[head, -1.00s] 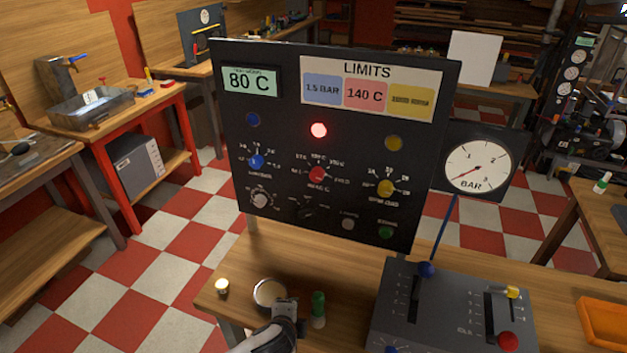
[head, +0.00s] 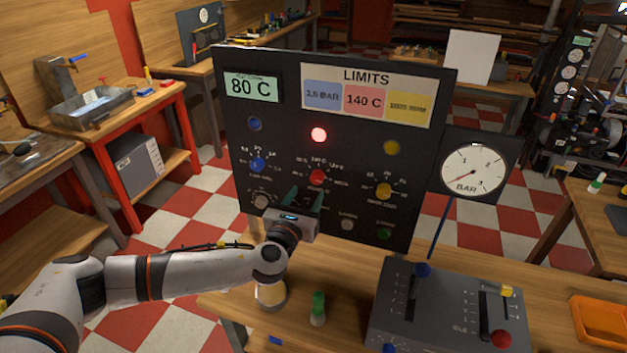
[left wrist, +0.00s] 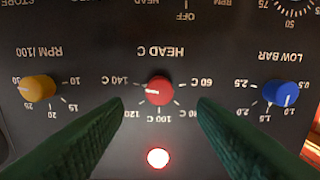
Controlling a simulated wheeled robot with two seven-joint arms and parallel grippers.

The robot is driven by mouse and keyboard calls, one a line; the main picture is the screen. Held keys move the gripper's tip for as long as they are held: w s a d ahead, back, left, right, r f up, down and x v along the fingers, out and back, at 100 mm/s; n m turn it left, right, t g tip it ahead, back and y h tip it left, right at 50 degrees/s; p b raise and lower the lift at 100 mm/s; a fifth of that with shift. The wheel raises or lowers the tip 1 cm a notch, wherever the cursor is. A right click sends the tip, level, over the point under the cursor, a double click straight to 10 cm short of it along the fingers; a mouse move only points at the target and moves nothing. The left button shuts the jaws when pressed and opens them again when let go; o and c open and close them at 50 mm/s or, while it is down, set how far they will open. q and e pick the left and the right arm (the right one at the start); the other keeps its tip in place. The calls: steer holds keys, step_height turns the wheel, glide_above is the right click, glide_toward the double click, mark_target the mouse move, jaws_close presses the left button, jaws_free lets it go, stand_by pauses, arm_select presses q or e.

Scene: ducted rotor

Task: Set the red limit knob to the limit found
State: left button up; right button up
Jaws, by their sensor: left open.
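The red knob (head: 317,177) sits mid-panel under a lit red lamp (head: 319,134). The left wrist view shows the panel upside down; there the red knob (left wrist: 159,90) is at the centre, its white mark pointing left, near the 140 label. The limits card (head: 366,95) reads 140 C in its red field; the display (head: 251,87) reads 80 C. My left gripper (head: 305,197) is open, just below the red knob in the head view. Its green fingers (left wrist: 160,103) reach towards either side of the knob without visibly gripping it. My right gripper is not in view.
A blue knob (head: 258,165) and a yellow knob (head: 384,190) flank the red one. A lever box (head: 440,325) and a pressure dial (head: 473,169) stand to the right. A green-capped bottle (head: 318,309) and a pale round container (head: 271,294) stand below my arm.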

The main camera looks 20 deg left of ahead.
mark_target(315, 180)
arm_select(q)
steer(key=w, duration=0.6)
steer(key=shift+d+p, duration=0.1)
steer(key=shift+p, duration=0.3)
steer(key=c, duration=1)
steer(key=shift+s+f, duration=0.1)
